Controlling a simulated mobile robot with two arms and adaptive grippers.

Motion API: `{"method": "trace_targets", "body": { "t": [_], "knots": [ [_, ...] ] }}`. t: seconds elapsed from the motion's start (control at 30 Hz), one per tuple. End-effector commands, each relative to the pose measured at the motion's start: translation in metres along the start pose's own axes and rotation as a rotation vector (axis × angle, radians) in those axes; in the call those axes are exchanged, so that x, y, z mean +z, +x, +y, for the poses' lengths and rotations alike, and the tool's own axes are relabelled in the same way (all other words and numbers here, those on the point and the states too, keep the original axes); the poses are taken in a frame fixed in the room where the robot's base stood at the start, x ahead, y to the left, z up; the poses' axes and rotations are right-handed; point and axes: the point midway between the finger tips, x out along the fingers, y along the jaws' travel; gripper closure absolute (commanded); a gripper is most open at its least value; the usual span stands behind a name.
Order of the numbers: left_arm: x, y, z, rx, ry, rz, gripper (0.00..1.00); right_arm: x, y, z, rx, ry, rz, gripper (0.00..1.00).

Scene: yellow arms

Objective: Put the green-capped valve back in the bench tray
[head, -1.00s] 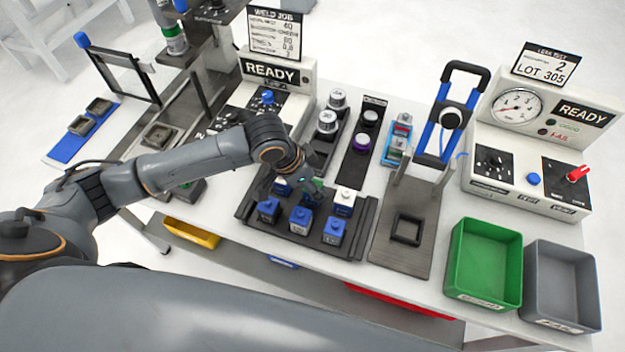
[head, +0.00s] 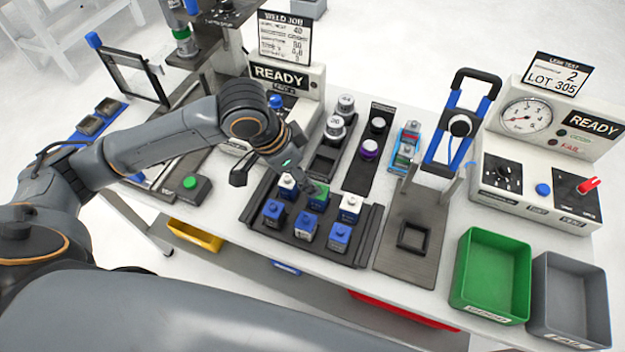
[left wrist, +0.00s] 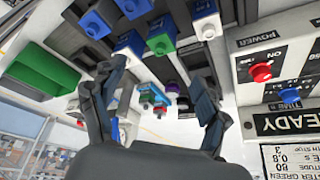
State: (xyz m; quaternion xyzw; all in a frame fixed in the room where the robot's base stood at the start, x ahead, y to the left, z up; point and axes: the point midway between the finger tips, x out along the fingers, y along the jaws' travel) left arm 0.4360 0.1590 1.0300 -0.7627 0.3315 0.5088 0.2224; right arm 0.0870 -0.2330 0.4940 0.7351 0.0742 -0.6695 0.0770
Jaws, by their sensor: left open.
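The green-capped valve (head: 318,195) stands upright in the middle of the back row of the dark bench tray (head: 256,205). White-capped valves (head: 350,207) stand on both sides of it, with blue ones (head: 306,225) in the front row. In the left wrist view the green cap (left wrist: 161,33) shows near the top, beyond the fingertips. My left gripper (head: 295,172) is just behind and above the back row. Its fingers (left wrist: 153,98) are spread wide with nothing between them. My right gripper is out of view.
Racks with silver and purple-capped parts (head: 370,148) stand behind the tray. A dark fixture (head: 411,237) is to the right, then green (head: 491,275) and grey (head: 570,300) bins. A READY box (head: 285,80) stands behind my arm.

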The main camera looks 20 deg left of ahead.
Motion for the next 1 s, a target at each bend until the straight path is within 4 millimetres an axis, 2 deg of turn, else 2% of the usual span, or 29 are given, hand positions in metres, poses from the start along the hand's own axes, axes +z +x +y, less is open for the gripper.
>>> {"method": "trace_targets", "body": {
  "t": [0.1, 0.27, 1.0],
  "knots": [
    [-0.001, -0.016, -0.001, -0.002, 0.0, 0.002, 0.25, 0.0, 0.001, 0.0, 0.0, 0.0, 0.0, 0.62],
    [0.0, -0.026, -0.001, -0.001, -0.001, 0.001, 0.25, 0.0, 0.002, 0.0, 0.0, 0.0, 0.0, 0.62],
    [0.0, -0.027, 0.0, 0.0, -0.001, 0.0, 0.25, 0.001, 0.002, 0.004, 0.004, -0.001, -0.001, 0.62]
  ]
}}
